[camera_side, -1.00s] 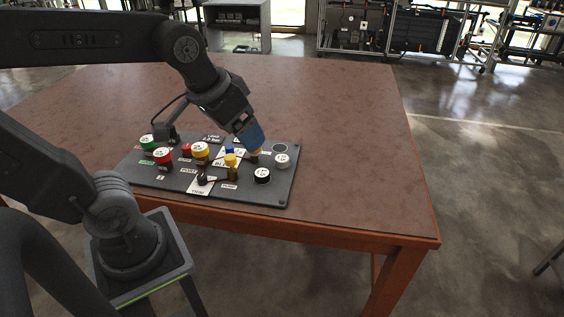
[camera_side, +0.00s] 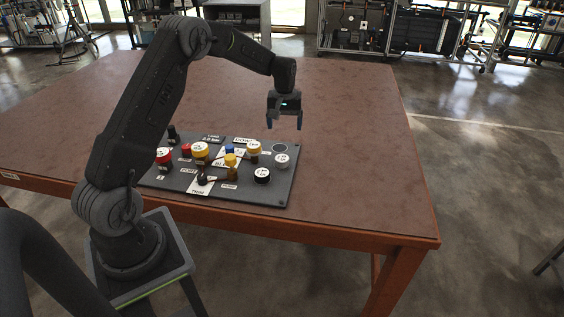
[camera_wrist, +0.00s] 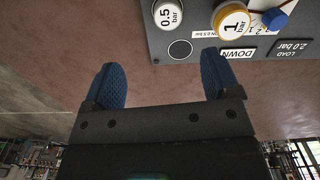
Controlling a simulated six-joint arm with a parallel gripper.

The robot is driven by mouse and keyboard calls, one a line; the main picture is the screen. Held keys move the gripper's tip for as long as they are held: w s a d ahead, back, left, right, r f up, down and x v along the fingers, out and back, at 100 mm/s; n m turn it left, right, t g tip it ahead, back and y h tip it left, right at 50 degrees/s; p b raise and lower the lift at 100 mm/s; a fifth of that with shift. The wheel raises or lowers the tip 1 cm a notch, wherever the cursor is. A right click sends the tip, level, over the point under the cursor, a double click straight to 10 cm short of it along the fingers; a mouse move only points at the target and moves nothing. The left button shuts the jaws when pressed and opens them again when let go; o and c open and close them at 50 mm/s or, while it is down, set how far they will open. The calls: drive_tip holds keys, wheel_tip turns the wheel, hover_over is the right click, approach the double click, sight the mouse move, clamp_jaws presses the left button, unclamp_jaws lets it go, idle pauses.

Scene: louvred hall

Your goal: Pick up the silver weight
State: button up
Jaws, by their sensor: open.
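The silver weight (camera_side: 281,160) is a small pale round cap at the right end of the dark panel, upright and apart from my gripper. In the wrist view the silver weight (camera_wrist: 168,14) shows at the top, marked "0.5 bar". My gripper (camera_side: 284,122) hangs above the table just behind the panel's far right edge, fingers pointing down. In the wrist view my gripper (camera_wrist: 160,62) has its blue fingers wide apart with nothing between them.
The dark panel (camera_side: 255,190) carries several weights. A yellow "1 bar" weight (camera_wrist: 231,21) stands close to the silver one, beside an empty marked circle (camera_wrist: 180,49). A black weight (camera_side: 262,175) stands nearer the front. The brown table (camera_side: 350,130) is clear behind and right.

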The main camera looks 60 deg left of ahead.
hover_over(282, 158)
drive_tip(key=f, duration=0.7)
drive_tip(key=d+f, duration=0.1)
drive_tip(key=f, duration=0.2)
drive_tip(key=shift+s+f, duration=0.1)
drive_tip(key=shift+f, duration=0.1)
drive_tip(key=shift+a+f, duration=0.25)
drive_tip(key=shift+f, duration=1.05)
drive_tip(key=shift+a+f, duration=0.2)
drive_tip(key=shift+f, duration=1.05)
drive_tip(key=c, duration=1.1)
drive_tip(key=shift+r, duration=0.1)
